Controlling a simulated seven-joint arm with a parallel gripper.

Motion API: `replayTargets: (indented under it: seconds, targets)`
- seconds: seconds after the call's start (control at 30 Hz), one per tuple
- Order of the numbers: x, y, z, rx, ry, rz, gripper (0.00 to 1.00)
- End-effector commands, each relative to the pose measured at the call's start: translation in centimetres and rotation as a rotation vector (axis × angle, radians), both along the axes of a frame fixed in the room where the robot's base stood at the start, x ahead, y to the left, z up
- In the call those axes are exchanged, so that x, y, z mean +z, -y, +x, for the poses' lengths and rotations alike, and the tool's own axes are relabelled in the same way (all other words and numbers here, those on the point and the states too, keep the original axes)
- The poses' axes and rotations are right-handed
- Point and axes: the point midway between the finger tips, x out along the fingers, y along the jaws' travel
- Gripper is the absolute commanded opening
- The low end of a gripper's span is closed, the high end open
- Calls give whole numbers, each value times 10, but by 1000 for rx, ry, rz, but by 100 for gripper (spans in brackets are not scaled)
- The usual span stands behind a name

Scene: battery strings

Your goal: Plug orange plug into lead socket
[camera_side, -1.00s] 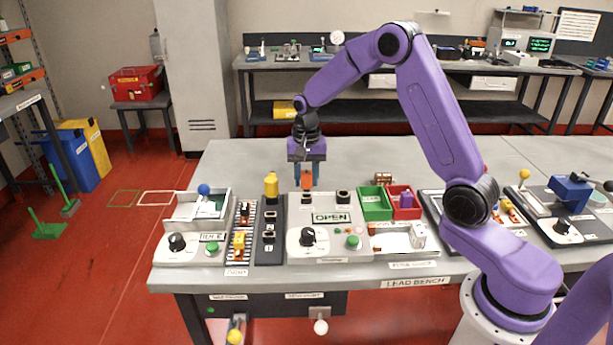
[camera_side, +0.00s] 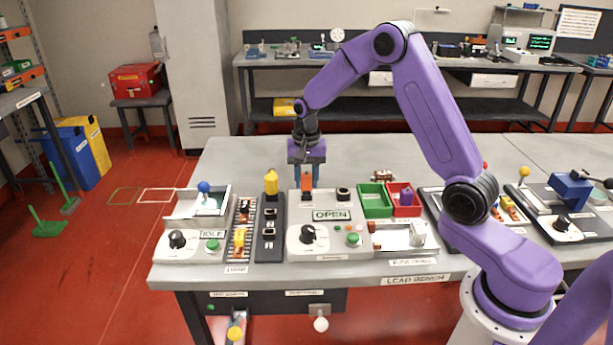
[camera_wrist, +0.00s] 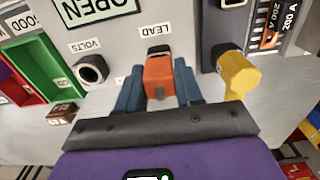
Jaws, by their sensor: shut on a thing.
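The orange plug (camera_wrist: 158,72) is between the blue fingers of my gripper (camera_wrist: 158,88) in the wrist view. My gripper (camera_side: 306,180) is shut on it and points down over the back left of the grey panel with the OPEN display. The plug also shows as a small orange block in the side view (camera_side: 306,186). The dark lead socket (camera_wrist: 158,50), beside the LEAD label, shows just past the plug's end and is partly hidden by it. I cannot tell whether the plug's tip is inside it.
The round VOLTS socket (camera_wrist: 90,70) is beside the lead socket. A yellow plug (camera_wrist: 238,75) stands on the dark strip on the other side, close to a finger. Green (camera_side: 375,203) and red (camera_side: 405,204) bins sit to the panel's right.

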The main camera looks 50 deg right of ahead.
Motion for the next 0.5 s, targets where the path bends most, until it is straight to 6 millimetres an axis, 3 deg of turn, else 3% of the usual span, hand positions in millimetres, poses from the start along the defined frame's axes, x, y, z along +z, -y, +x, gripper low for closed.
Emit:
replayTargets:
  seconds: [0.5]
  targets:
    - [-11,0,0,0,-1,0,0]
